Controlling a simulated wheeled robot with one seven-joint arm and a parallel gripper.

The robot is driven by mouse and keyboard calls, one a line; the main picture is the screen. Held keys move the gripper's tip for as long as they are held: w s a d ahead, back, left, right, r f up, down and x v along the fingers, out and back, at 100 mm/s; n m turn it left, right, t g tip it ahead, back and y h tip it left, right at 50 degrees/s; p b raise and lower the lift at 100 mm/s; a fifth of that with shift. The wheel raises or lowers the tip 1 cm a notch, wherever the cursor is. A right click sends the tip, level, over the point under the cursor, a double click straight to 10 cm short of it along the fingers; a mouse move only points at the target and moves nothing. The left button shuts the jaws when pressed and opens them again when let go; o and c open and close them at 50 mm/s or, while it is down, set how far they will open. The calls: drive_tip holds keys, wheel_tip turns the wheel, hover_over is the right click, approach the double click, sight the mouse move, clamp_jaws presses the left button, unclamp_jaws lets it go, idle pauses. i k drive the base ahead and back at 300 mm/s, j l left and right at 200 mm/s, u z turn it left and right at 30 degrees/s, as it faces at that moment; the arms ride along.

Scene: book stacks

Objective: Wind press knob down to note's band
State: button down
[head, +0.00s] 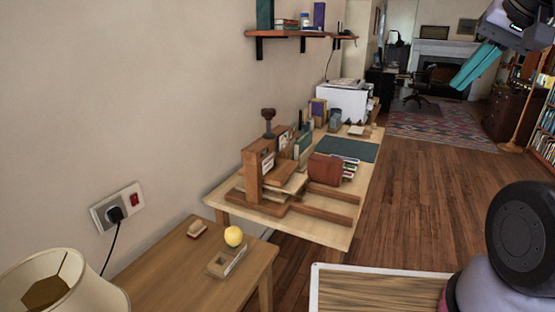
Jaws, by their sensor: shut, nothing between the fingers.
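The wooden press (252,178) stands on the near end of the long light-wood table, left of centre in the head view. Its dark round knob (268,114) sits on top of a dark stem above the press frame. A small pale card (268,163) shows at the press front; I cannot read it or make out a band on it. My gripper (463,84) is at the upper right, raised in the air well away from the press. Its teal fingers are shut with nothing between them.
The long table (325,234) also carries books, a brown box (325,169) and a green mat (346,148). A wall shelf (300,34) hangs above. A side table (183,262) holds a yellow ball (233,236). A lamp (60,285) is lower left. Wood floor (430,205) is clear to the right.

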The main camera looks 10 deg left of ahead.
sight(268, 113)
drive_tip(key=i+l+u, duration=0.25)
drive_tip(key=u, duration=0.2)
drive_tip(key=i+l+u, duration=0.15)
drive_tip(key=l+u, duration=0.3)
drive_tip(key=i+l+u, duration=0.15)
drive_tip(key=l+u, duration=0.35)
